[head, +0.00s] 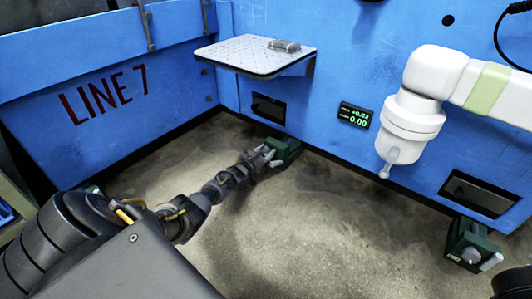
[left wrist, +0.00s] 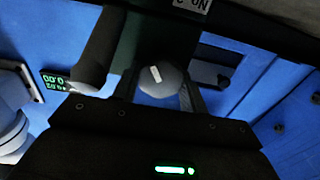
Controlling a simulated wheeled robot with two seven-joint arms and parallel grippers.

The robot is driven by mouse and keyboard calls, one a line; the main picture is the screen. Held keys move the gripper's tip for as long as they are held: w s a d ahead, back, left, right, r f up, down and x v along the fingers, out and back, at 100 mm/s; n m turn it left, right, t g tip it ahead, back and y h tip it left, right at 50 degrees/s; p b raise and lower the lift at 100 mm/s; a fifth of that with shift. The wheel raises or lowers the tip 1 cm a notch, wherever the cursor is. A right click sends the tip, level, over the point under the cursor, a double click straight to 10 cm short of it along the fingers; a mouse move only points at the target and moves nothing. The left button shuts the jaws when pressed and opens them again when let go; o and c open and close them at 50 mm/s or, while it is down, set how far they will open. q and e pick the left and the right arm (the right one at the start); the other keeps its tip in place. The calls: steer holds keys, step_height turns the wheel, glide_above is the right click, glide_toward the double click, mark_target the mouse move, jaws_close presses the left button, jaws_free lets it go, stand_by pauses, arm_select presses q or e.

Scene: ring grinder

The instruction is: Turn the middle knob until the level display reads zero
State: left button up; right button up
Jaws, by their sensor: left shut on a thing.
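The dark green knob unit (head: 284,151) stands on the floor at the foot of the blue wall. My left gripper (head: 264,156) reaches it from the left and is shut on its grey knob (left wrist: 160,87). In the left wrist view, the knob has a white mark and sits between the fingers of my left gripper (left wrist: 158,98). The small black level display (head: 355,115) on the wall shows two green lines; the upper looks like +0.53 or +0.03, the lower 0.00. It also shows, turned over, in the left wrist view (left wrist: 52,80). My right gripper is out of view.
Another green unit (head: 470,246) with a grey knob and lever stands at the right. A white jointed arm (head: 412,110) hangs in front of the wall. A metal shelf (head: 256,54) juts out above the held unit. Bare concrete floor (head: 330,220) lies between the units.

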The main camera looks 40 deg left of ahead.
arm_select(q)
steer(key=n, duration=0.5)
steer(key=shift+n+p, duration=0.35)
steer(key=shift+n, duration=0.05)
steer(key=n, duration=0.5)
steer(key=shift+f, duration=0.1)
stand_by(0.3)
steer(key=o, duration=0.7)
steer(key=shift+w, duration=0.1)
steer(key=shift+a, duration=0.1)
